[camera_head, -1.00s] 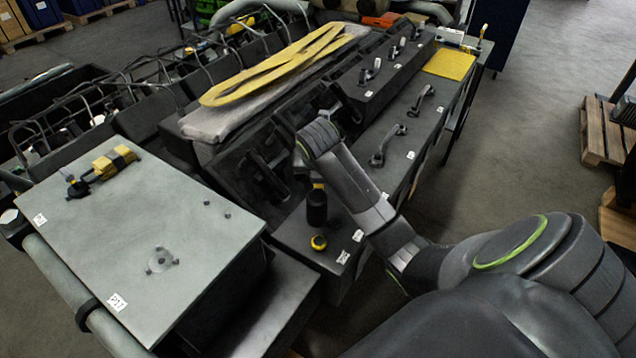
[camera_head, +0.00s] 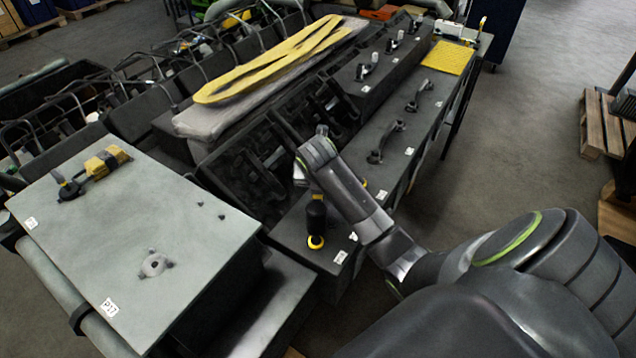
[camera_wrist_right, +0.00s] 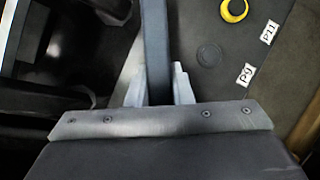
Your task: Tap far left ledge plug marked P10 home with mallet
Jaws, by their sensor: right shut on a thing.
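My right gripper (camera_head: 302,172) is shut on the dark mallet handle (camera_wrist_right: 155,45), which runs straight out from the jaws in the right wrist view. The mallet's black head (camera_head: 316,213) shows in the head view over the near end of the ledge. A yellow ring-shaped plug (camera_head: 316,242) lies just below the head in the picture; I cannot tell whether they touch. The yellow plug also shows in the wrist view (camera_wrist_right: 235,9), beside a tag that seems to read P11. No tag clearly reads P10. My left gripper is out of view.
A flat dark disc (camera_wrist_right: 209,54) lies beside the P9 tag (camera_wrist_right: 245,75). Handles (camera_head: 386,143) stand along the ledge beyond my right arm. A grey cover plate (camera_head: 130,235) tagged P17 is at left. Open floor lies to the right.

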